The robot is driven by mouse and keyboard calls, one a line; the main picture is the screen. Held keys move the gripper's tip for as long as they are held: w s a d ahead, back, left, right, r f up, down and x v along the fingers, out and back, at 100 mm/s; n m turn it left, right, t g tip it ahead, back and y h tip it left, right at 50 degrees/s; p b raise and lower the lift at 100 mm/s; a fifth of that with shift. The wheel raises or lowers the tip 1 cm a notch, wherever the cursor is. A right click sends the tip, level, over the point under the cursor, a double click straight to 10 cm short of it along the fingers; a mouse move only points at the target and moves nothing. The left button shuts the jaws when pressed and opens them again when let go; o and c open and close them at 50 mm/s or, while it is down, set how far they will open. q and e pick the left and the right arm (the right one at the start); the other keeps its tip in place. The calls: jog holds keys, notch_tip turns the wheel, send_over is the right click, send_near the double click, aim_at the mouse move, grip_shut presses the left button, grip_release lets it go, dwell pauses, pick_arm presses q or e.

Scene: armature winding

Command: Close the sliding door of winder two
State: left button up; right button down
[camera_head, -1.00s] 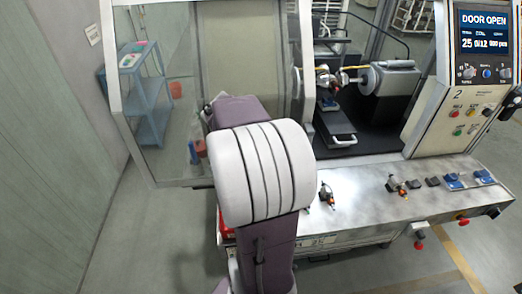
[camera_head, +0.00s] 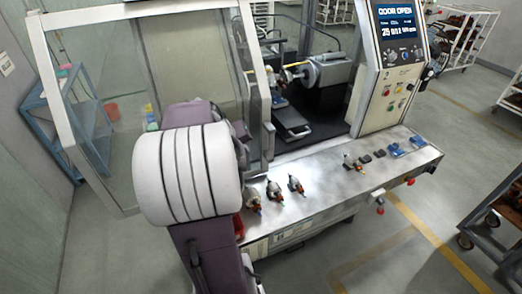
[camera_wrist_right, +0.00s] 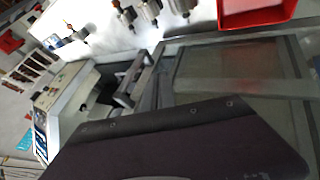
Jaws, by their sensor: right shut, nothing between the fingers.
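Winder two's sliding door is a clear panel in a pale frame (camera_head: 90,15) at the left in the head view. The work opening to its right is uncovered, and the screen (camera_head: 395,20) reads DOOR OPEN. My purple and white right arm stands in front of the panel and hides part of it. My right gripper (camera_head: 238,130) is mostly hidden behind that arm, near the door's right frame post (camera_head: 254,80); I cannot tell whether it touches the door. It is shut and empty. The right wrist view shows the panel (camera_wrist_right: 230,75) close behind a purple part of mine. My left gripper is out of view.
The metal ledge (camera_head: 330,185) below the opening bears several small armatures and blue parts. A red bin (camera_wrist_right: 255,12) is near the ledge's end. A blue shelf (camera_head: 75,110) stands at the left, and a dark cart (camera_head: 495,225) at the right. Open floor lies between ledge and cart.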

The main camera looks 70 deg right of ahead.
jog(key=s+d+f+p, duration=0.2)
jog(key=s+d+f, duration=0.2)
jog(key=d+f, duration=0.2)
jog(key=shift+d, duration=0.75)
